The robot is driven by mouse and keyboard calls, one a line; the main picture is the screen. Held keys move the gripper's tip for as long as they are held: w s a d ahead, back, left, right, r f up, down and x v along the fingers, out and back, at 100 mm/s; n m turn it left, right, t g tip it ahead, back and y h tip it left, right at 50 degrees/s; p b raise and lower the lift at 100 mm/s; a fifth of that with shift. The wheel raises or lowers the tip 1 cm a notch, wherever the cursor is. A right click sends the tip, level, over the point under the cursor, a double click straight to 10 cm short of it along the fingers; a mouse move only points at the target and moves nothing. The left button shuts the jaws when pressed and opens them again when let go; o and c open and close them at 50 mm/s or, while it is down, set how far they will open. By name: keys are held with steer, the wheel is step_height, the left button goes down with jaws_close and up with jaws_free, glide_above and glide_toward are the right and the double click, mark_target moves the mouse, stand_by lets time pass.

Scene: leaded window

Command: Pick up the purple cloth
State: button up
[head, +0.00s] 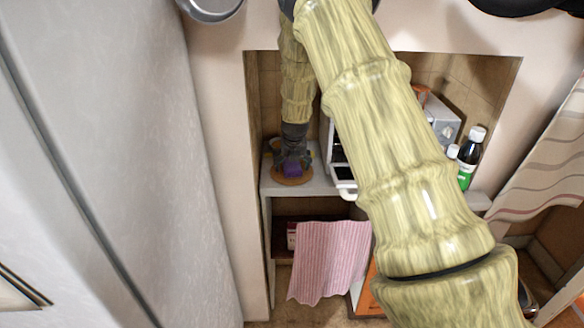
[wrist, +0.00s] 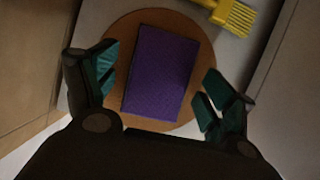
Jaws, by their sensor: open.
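The purple cloth (wrist: 160,75) looks like a flat, slightly tilted rectangle lying on a round brown board (wrist: 193,45). In the head view the purple cloth (head: 292,170) is a small patch on the round board (head: 290,181), at the left end of the white shelf, partly covered by my gripper. My gripper (wrist: 158,80) is open, with one teal-padded finger on each side of the cloth and gaps between. It also shows from above in the head view (head: 292,158). I cannot tell its exact height over the cloth.
A yellow brush (wrist: 232,14) lies just beyond the board. The niche's left wall (head: 254,120) is close by. A white appliance (head: 342,172) stands to the right, with bottles (head: 470,158) farther right. A pink striped towel (head: 330,260) hangs below.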

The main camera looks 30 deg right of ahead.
mark_target(292, 164)
steer(key=shift+f, duration=0.15)
steer(key=c, duration=1)
steer(key=shift+c, duration=0.2)
steer(key=shift+r, duration=0.2)
steer(key=shift+r+b, duration=0.5)
steer(key=shift+r, duration=0.1)
step_height(292, 164, up, 2)
steer(key=shift+r+b, duration=0.15)
steer(key=shift+b, duration=0.35)
steer(key=s+a+r+b, duration=0.1)
steer(key=s+a+b, duration=0.1)
steer(key=s+a, duration=0.2)
steer(key=s+a+b, duration=0.1)
steer(key=s+a, duration=0.3)
steer(key=s, duration=0.5)
steer(key=shift+s+a+r+b, duration=0.2)
steer(key=shift+s+r+b, duration=0.1)
steer(key=shift+r+b, duration=0.1)
